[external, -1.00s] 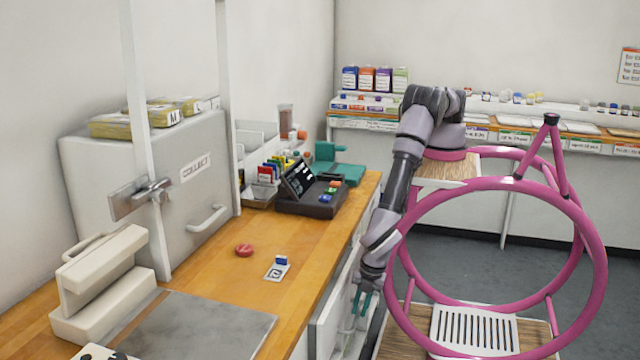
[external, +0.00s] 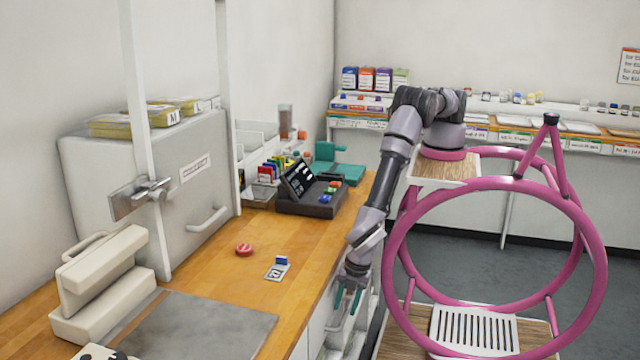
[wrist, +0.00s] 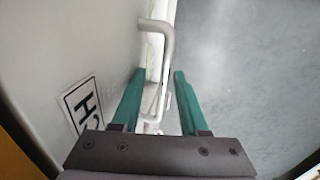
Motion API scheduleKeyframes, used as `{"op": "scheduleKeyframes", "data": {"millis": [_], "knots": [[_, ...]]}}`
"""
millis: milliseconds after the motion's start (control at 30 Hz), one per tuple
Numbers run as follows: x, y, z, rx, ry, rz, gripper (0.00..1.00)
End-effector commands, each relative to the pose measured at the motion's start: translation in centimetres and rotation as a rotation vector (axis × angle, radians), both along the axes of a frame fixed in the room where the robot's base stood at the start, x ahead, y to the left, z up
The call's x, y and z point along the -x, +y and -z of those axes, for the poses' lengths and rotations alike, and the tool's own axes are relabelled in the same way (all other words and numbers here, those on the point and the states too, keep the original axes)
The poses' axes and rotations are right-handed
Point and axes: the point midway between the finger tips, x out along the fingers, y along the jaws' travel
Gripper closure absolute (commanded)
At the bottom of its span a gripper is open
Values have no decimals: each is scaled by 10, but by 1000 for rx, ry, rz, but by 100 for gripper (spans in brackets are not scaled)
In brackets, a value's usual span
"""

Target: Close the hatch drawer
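My gripper (external: 347,302) is low beside the front of the counter, pointing down, with its two green fingers apart. In the wrist view my gripper (wrist: 159,78) is open, with a pale bar handle (wrist: 157,27) running between and beyond the fingers. Whether the fingers touch it I cannot tell. The pale front panel (wrist: 75,50) left of the handle carries a label (wrist: 82,104) starting with "H"; it appears to be the hatch drawer's front. In the external view the fronts under the counter (external: 317,330) are partly hidden, and how far the drawer stands out is unclear.
The wooden counter (external: 225,270) holds a red disc (external: 243,250), a small card (external: 277,270), a dark terminal (external: 312,206) and a grey box with a handle (external: 120,215). A pink ring frame (external: 597,262) stands right of my arm. Grey floor (wrist: 240,70) is open beside the panel.

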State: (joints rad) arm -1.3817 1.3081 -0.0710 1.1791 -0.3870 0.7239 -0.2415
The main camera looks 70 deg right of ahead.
Motion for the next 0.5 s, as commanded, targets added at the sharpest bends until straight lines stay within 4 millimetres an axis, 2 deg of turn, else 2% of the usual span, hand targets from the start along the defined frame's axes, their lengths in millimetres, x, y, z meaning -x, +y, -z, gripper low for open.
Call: {"op": "scheduleKeyframes", "data": {"millis": [367, 500], "knots": [[1, 0, -1, 0, 1, 0, 53], [3, 1, -12, -1, 1, 0, 53]]}}
